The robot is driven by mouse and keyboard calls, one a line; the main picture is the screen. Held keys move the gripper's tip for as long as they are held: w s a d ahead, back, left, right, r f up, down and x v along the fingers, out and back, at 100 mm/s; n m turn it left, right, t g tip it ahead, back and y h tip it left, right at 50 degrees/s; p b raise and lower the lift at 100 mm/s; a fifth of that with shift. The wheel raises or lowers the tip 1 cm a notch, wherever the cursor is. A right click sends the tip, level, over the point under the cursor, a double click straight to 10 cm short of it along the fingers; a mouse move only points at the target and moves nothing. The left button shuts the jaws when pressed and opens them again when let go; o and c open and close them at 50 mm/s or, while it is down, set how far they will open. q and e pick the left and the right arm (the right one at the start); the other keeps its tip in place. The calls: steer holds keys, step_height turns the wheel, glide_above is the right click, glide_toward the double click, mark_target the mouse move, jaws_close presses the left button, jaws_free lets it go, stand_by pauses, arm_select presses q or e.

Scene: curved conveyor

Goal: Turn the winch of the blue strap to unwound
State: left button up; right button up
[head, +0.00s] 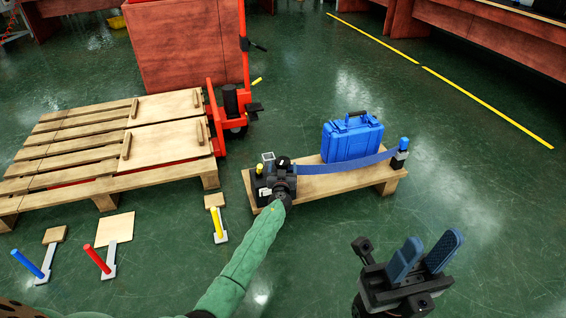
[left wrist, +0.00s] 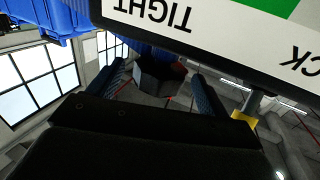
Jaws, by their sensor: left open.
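A blue strap (head: 335,169) runs across a low wooden bench, in front of a blue case (head: 352,137), to a blue-topped post (head: 401,152) at the right. Its dark winch (head: 258,185) is at the bench's left end, partly hidden by my left gripper (head: 282,168). In the left wrist view my left gripper (left wrist: 160,88) is open, with a dark block (left wrist: 160,72) showing between its blue-padded fingers; I cannot tell if they touch it. A white label (left wrist: 220,25) reading TIGHT is upside down there. My right gripper (head: 425,255) is open and empty, right of the bench.
The wooden bench (head: 325,184) stands on a green floor. A pallet (head: 75,160) with a red pallet jack (head: 230,110) is at the left. Blue, red (head: 97,258) and yellow (head: 217,224) levers stand in front of it. The floor right of the bench is clear.

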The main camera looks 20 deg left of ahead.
mark_target(283, 161)
arm_select(q)
steer(key=shift+x, duration=2.2)
steer(key=shift+b, duration=0.35)
steer(key=c, duration=1)
